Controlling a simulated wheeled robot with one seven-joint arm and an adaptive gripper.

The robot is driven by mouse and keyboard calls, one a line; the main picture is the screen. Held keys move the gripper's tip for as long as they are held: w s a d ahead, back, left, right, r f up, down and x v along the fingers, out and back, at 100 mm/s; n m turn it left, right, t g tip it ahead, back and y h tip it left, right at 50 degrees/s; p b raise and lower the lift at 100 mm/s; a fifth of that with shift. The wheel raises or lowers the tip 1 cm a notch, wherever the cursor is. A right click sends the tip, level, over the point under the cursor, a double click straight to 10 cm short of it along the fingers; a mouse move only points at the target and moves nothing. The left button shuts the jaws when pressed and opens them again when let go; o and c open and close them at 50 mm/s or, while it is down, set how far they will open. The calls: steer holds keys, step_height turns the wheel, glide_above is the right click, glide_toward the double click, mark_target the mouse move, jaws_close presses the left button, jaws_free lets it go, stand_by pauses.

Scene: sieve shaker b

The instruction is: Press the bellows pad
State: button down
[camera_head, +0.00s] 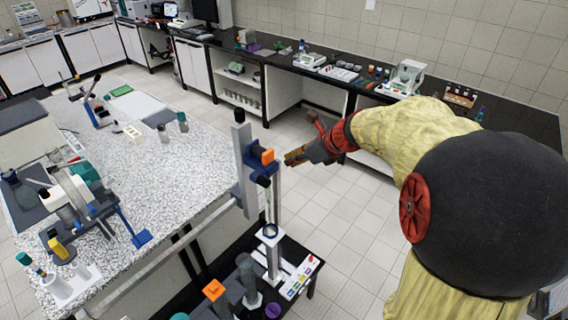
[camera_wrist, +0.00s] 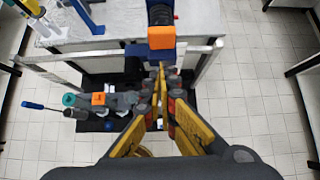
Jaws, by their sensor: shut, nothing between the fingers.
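My gripper (camera_head: 292,157) is shut and empty, pointing left in the head view. Its fingertips (camera_wrist: 164,78) lie close together in the wrist view. Just beyond them is an orange block (camera_head: 267,156) on a blue and black mount, on an upright grey-blue rail (camera_head: 246,178) at the bench corner. The orange block also shows in the wrist view (camera_wrist: 161,38), with a small gap seeming to lie between it and the fingertips. I cannot tell for sure which part is the bellows pad.
The speckled bench (camera_head: 190,165) carries several devices. Below the rail, a low black table (camera_head: 308,262) holds a clear-topped column (camera_head: 270,238), a second orange block (camera_head: 214,290) and a white panel with buttons (camera_head: 302,278). The tiled floor right of the rail is free.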

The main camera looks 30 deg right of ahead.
steer(key=v, duration=0.5)
steer(key=shift+s, duration=0.1)
steer(key=shift+s+r, duration=0.1)
steer(key=shift+s, duration=0.05)
stand_by(0.8)
steer(key=s+a+f+n+g+h+b, duration=0.1)
steer(key=s+a+f+n+b, duration=0.8)
steer(key=n, duration=0.7)
steer(key=s+a+f+n+g+h+b, duration=0.1)
steer(key=s+a+f+n+h+b, duration=0.1)
steer(key=s+a+f+n+b, duration=0.8)
step_height(320, 180, down, 4)
steer(key=s+n+b, duration=0.2)
steer(key=n+b, duration=0.1)
steer(key=n, duration=0.3)
steer(key=shift+s+g, duration=0.4)
